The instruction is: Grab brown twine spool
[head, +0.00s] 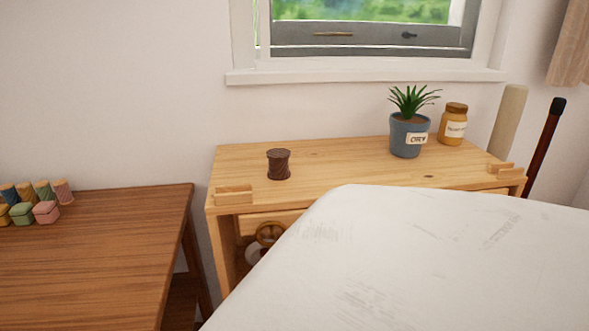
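The brown twine spool (279,165) stands upright on the left part of a light wooden desk (330,165) below the window. It is dark brown with a flat round top, and nothing touches it. My gripper is not in view.
A potted plant (408,139) and an amber jar (453,125) stand at the desk's back right. A wooden holder (234,195) sits at its front left. A white-covered surface (420,265) blocks the front right. A brown table (100,250) with several spools and small boxes stands left.

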